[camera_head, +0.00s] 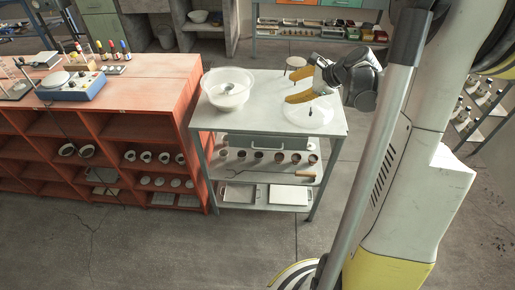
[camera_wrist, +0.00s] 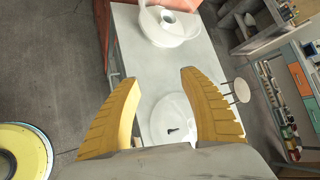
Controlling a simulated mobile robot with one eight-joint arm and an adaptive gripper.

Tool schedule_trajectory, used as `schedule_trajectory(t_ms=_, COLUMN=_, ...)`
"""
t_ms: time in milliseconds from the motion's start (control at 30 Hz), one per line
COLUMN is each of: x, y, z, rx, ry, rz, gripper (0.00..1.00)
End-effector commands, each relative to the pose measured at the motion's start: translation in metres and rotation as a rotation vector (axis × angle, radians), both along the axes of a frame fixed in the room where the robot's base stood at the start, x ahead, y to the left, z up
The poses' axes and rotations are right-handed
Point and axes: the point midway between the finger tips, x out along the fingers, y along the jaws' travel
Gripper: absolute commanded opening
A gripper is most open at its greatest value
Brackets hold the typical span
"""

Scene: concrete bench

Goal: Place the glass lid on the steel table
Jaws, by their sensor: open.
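The glass lid (camera_head: 297,120) is a clear, shallow dome with a dark knob. It lies flat, knob up, on the right part of the steel table top (camera_head: 262,100). In the wrist view the lid (camera_wrist: 160,121) shows between and below the fingers, apart from them. My gripper (camera_head: 289,87) is above the table, with its yellow fingers spread and nothing between them. The wrist view also shows the open fingers (camera_wrist: 160,79) over the table top.
A translucent bowl (camera_head: 227,97) with something inside stands on the table's left part. An orange shelf bench (camera_head: 160,85) adjoins on the left, with a blue scale (camera_head: 72,86). A round stool (camera_head: 296,61) stands behind the table. The table's middle is clear.

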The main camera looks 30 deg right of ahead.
Motion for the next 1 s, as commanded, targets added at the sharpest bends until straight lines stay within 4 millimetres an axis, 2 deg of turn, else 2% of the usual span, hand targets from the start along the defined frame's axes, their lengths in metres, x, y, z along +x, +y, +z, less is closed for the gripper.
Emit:
schedule_trajectory(t_ms=33, x=-0.008, y=0.038, z=0.014, rx=-0.11, ry=0.007, rz=0.103, gripper=0.51)
schedule_trajectory(t_ms=100, x=-0.023, y=0.078, z=0.028, rx=-0.277, ry=0.01, rz=0.25, gripper=0.51)
schedule_trajectory(t_ms=167, x=-0.04, y=0.111, z=0.038, rx=-0.419, ry=0.006, rz=0.381, gripper=0.51)
schedule_trajectory(t_ms=200, x=-0.053, y=0.131, z=0.044, rx=-0.512, ry=0.002, rz=0.47, gripper=0.51)
schedule_trajectory(t_ms=300, x=-0.09, y=0.175, z=0.053, rx=-0.748, ry=-0.016, rz=0.699, gripper=0.51)
schedule_trajectory(t_ms=400, x=-0.13, y=0.209, z=0.057, rx=-0.98, ry=-0.047, rz=0.932, gripper=0.51)
schedule_trajectory(t_ms=500, x=-0.166, y=0.231, z=0.056, rx=-1.192, ry=-0.083, rz=1.146, gripper=0.51)
schedule_trajectory(t_ms=600, x=-0.193, y=0.243, z=0.052, rx=-1.36, ry=-0.115, rz=1.315, gripper=0.51)
schedule_trajectory(t_ms=700, x=-0.21, y=0.249, z=0.048, rx=-1.476, ry=-0.14, rz=1.428, gripper=0.51)
schedule_trajectory(t_ms=800, x=-0.218, y=0.251, z=0.046, rx=-1.537, ry=-0.151, rz=1.487, gripper=0.51)
schedule_trajectory(t_ms=1000, x=-0.219, y=0.251, z=0.046, rx=-1.555, ry=-0.153, rz=1.503, gripper=0.51)
